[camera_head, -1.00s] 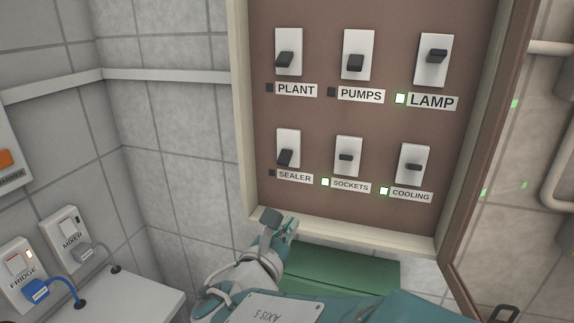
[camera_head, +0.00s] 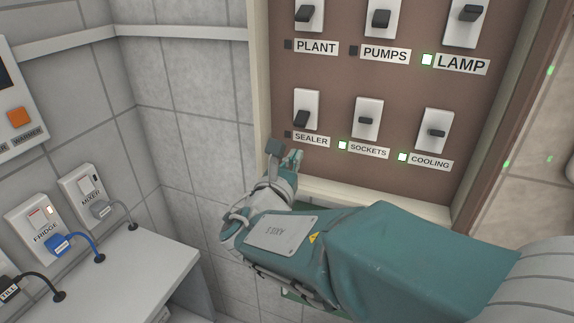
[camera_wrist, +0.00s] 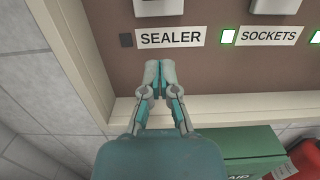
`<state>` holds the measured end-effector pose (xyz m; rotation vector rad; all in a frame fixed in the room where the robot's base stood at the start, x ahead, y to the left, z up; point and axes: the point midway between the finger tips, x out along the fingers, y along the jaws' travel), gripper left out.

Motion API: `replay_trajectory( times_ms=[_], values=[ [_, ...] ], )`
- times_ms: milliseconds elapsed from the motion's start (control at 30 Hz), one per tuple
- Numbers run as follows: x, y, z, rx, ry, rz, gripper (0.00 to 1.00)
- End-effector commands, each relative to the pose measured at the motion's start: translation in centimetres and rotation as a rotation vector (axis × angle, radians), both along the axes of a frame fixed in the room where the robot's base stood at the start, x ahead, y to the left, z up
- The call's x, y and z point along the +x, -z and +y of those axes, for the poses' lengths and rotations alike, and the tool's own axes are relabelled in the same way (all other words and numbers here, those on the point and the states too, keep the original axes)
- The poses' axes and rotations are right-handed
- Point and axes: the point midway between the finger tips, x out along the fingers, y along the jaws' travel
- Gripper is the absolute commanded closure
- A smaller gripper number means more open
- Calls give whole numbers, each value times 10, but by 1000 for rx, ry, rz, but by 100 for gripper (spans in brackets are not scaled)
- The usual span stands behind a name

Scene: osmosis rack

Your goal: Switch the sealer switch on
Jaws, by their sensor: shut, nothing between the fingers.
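The sealer switch (camera_head: 303,112) is a black lever on a white plate, at the lower left of the brown panel (camera_head: 335,85) in the head view. Its lever tilts down and the small lamp (camera_head: 287,134) beside its label is dark. In the wrist view the SEALER label (camera_wrist: 170,37) and its dark lamp (camera_wrist: 126,40) show, but the switch lever is out of frame. My gripper (camera_head: 285,154) is just below the SEALER label in the head view. In the wrist view its fingertips (camera_wrist: 160,68) are together and empty, below the label.
The sockets (camera_head: 367,120) and cooling (camera_head: 435,131) switches sit to the right with green lamps lit. The cabinet frame (camera_wrist: 75,50) borders the panel at left and below. A green box (camera_wrist: 250,150) lies beneath.

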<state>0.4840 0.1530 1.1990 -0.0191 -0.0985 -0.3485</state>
Motion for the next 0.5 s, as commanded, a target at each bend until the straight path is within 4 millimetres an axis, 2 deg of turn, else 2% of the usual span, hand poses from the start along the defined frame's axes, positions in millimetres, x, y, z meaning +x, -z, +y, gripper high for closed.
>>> replay_trajectory(
  times_ms=[100, 200, 300, 500],
  values=[
    [22, -1, -9, 0, 4, 1, 100],
    [34, -7, -13, 3, 1, -2, 100],
    [25, -24, -9, 4, -3, -5, 100],
    [18, -39, -7, 1, -1, -2, 100]
  ],
)
